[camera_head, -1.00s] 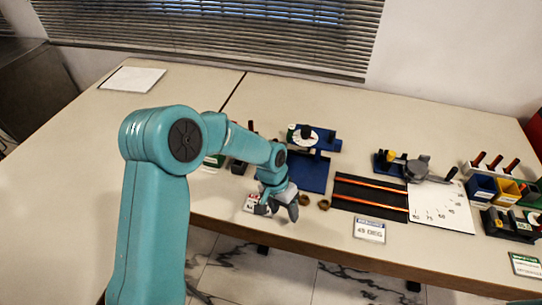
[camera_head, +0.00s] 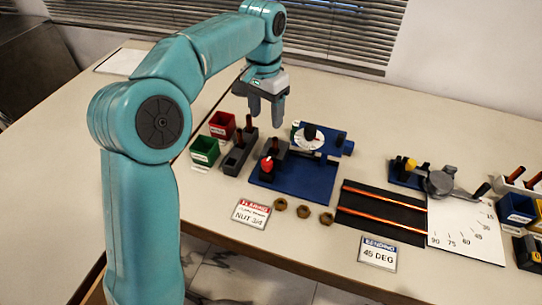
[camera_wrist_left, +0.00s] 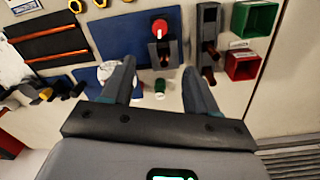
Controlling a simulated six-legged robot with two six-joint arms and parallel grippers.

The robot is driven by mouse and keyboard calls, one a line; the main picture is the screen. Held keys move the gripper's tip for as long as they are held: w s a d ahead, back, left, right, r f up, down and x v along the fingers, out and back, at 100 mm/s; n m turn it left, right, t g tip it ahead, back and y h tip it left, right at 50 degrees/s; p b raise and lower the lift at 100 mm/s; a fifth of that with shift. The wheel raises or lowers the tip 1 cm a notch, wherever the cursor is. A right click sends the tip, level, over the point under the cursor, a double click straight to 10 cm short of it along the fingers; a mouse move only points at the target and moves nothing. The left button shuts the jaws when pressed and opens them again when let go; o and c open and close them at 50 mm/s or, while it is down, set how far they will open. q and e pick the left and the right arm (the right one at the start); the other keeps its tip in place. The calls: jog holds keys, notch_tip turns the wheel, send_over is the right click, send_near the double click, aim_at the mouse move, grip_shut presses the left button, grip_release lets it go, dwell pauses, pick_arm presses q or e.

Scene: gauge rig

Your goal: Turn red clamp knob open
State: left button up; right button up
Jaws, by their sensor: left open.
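The red clamp knob (camera_head: 267,163) sits on a dark grey clamp block on the blue base plate (camera_head: 315,184). It also shows in the left wrist view (camera_wrist_left: 159,27), with a white mark beside it. My left gripper (camera_head: 265,119) is open and empty, pointing down above and behind the clamp block, apart from the knob. In the left wrist view its two fingers (camera_wrist_left: 160,68) are spread wide, and the knob lies beyond the tips, between their lines. A white dial (camera_head: 308,137) with a black hub stands on the blue fixture to the right. My right gripper is out of view.
Red (camera_head: 222,125) and green (camera_head: 205,150) bins and a grey peg holder (camera_head: 240,153) stand left of the plate. Several brass nuts (camera_head: 303,211) and a NUT 3/4 card (camera_head: 251,213) lie in front. A black mat (camera_head: 382,212) with orange rods is to the right.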

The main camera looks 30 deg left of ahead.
aim_at(267, 162)
pick_arm(q)
jog(key=f, duration=0.5)
jog(key=f+b, duration=0.1)
jog(key=f, duration=0.4)
jog(key=s+f+b, duration=0.1)
jog(key=f, duration=0.4)
jog(key=shift+d+f, duration=0.1)
jog(key=shift+d, duration=0.1)
jog(key=shift+f, duration=0.25)
